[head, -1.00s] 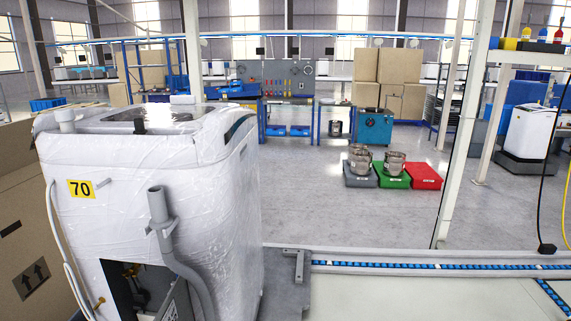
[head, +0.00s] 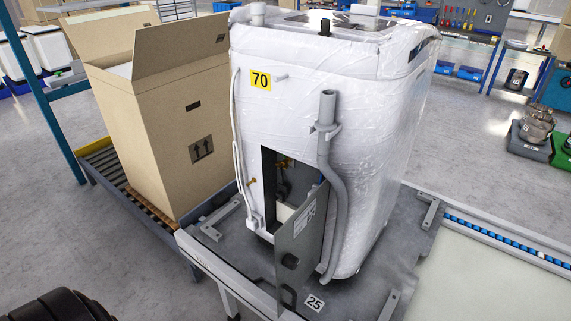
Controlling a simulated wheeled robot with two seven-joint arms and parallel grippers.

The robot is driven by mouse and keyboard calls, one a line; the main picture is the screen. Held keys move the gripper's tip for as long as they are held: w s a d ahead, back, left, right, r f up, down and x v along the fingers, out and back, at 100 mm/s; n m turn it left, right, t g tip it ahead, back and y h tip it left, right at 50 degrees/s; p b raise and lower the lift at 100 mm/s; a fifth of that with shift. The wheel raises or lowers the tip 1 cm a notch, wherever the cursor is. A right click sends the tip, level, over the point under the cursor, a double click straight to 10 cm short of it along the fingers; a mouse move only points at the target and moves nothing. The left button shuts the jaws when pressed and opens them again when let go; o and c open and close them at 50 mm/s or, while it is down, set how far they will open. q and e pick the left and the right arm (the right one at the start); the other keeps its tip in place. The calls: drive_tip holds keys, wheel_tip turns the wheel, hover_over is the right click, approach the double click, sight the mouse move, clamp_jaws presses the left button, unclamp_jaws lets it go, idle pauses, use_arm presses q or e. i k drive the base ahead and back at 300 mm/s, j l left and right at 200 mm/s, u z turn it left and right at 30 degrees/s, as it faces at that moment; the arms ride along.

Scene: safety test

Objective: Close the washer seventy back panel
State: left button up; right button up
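The washer (head: 375,135) is white, wrapped in clear plastic, with a yellow "70" label (head: 260,82) on its back. It stands upright on a grey pallet plate marked "25". Its grey back panel (head: 302,240) stands open, swung outward at the lower back, and shows a dark opening (head: 270,185) with inner parts. A grey drain hose (head: 336,190) runs down just right of the panel. A dark rounded part, likely mine, shows at the bottom left corner. Neither gripper can be made out.
An open cardboard box (head: 170,130) stands on a roller conveyor (head: 110,170) left of the washer. A conveyor with blue rollers (head: 500,245) runs to the right. Metal brackets (head: 432,212) stick up from the plate (head: 395,262). Grey floor is free at the lower left.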

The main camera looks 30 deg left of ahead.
sight(301, 237)
drive_tip(key=i+u, duration=0.1)
drive_tip(key=u, duration=0.35)
drive_tip(key=i+u, duration=0.1)
drive_tip(key=u, duration=0.3)
